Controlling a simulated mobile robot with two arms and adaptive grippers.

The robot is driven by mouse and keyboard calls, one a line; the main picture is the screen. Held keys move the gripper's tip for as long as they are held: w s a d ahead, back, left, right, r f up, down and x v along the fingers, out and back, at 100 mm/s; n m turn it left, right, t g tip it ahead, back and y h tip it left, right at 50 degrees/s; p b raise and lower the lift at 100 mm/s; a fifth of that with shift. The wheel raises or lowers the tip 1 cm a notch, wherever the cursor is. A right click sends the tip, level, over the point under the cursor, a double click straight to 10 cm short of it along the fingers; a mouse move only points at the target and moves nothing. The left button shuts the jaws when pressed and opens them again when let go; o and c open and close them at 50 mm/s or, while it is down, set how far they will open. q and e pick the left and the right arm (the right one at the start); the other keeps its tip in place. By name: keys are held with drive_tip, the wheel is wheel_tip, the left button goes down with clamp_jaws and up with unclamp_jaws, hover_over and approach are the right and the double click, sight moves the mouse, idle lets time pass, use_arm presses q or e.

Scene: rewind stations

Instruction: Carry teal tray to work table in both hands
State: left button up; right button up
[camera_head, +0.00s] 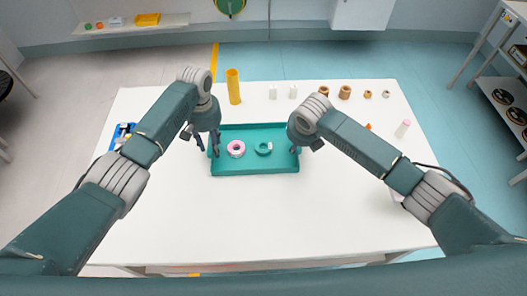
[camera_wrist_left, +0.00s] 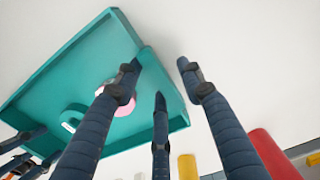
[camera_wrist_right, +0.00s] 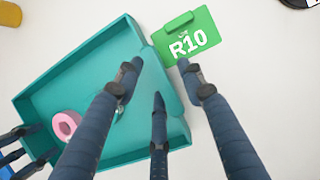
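The teal tray (camera_head: 254,171) lies flat on the white work table (camera_head: 270,215). A pink ring (camera_head: 236,148) and a teal ring (camera_head: 263,148) lie in it. My left gripper (camera_head: 201,146) is at the tray's left end. In the left wrist view its fingers (camera_wrist_left: 160,72) are spread around the tray's end (camera_wrist_left: 150,65), with a visible gap. My right gripper (camera_head: 301,146) is at the right end. In the right wrist view its fingers (camera_wrist_right: 157,72) are spread around the tray's end (camera_wrist_right: 168,85). Contact is hard to tell.
A yellow cylinder (camera_head: 233,86), white bottles (camera_head: 273,92) and several brown rolls (camera_head: 345,92) stand along the back edge. A blue box (camera_head: 121,136) is at the left. The table's front is clear.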

use_arm(q)
wheel_tip(320, 180, up, 12)
use_arm(e)
drive_tip(key=v, duration=1.2)
idle(0.6)
